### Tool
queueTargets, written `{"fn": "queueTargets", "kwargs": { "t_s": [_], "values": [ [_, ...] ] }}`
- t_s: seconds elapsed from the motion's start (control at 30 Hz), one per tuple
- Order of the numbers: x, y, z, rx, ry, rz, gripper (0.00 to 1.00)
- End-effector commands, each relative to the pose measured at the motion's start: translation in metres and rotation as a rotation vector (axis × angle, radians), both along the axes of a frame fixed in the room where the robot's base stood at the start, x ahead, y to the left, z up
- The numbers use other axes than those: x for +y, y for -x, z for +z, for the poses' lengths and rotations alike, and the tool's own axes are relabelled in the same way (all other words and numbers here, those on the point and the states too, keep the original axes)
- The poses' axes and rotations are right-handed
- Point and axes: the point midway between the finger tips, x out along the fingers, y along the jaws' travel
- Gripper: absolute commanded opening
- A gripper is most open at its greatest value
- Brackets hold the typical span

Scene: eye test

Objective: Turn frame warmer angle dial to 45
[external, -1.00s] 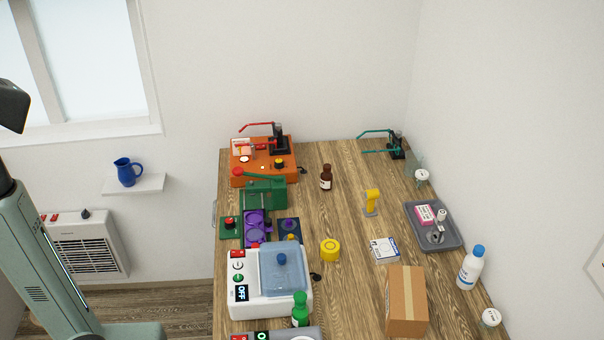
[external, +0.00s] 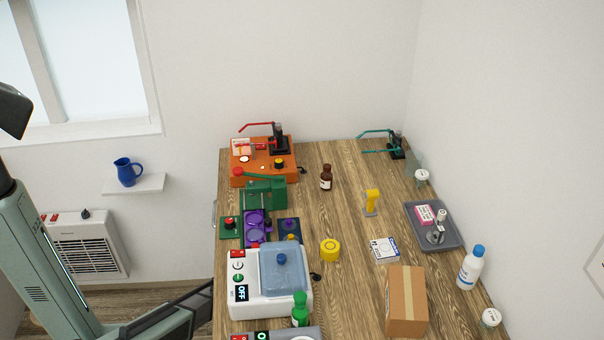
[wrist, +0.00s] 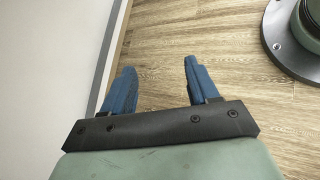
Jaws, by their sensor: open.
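No dial in view is readable as the frame warmer angle dial; markings are too small. The white machine (external: 245,305) at the table's left edge has a clear blue lid (external: 281,270), a red switch, small round dials (external: 238,266) and a display reading OFF. Behind it, an orange unit (external: 262,176) carries a black and yellow knob (external: 279,163). I cannot tell which is the frame warmer. My gripper (wrist: 158,66) is open and empty in the wrist view, its two blue fingers apart above the wooden floor. In the external view a dark part of my arm reaches toward the white machine's left side.
A green press (external: 264,192), a purple tray (external: 254,232) and a green bottle (external: 300,312) crowd the table's left side. A yellow round item (external: 330,250), cardboard box (external: 407,302) and grey tray (external: 456,240) stand right. The table middle is fairly clear.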

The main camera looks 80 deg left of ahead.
Motion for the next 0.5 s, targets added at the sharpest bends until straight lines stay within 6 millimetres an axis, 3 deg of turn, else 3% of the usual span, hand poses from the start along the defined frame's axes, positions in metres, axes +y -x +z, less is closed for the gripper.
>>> {"fn": "queueTargets", "kwargs": {
  "t_s": [0.03,0.37,0.5],
  "values": [
    [0.021,0.005,0.004,-0.013,0.010,0.045,0.59],
    [0.125,0.055,0.040,-0.105,0.082,0.299,0.59],
    [0.173,0.081,0.064,-0.097,0.095,0.383,0.59]
  ]
}}
